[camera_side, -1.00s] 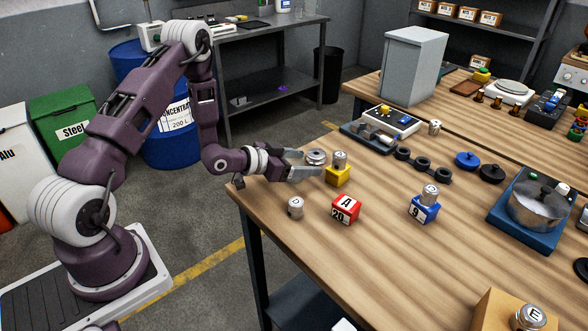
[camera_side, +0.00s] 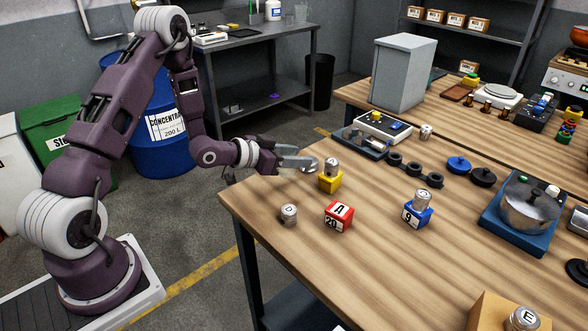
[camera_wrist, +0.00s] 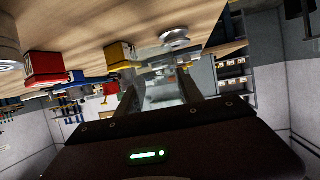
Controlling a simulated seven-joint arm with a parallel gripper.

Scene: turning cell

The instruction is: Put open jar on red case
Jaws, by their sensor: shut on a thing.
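A short, round silver open jar (camera_side: 309,166) is at my fingertips, at the left edge of the table in the side view. My gripper (camera_side: 304,158) is shut on it, close beside the yellow case; the contact is partly hidden. In the wrist view the jar (camera_wrist: 173,38) shows as a pale disc near the fingertips (camera_wrist: 155,60). The red case (camera_side: 339,217), marked A and 20, sits on the table in front of my gripper. Its top is bare. It also shows in the wrist view (camera_wrist: 45,68).
A jar (camera_side: 331,167) stands on the yellow case (camera_side: 330,183). Jar D (camera_side: 289,213) stands left of the red case. Another jar (camera_side: 423,198) stands on the blue case (camera_side: 417,215). The table (camera_side: 370,270) is clear in front of the red case.

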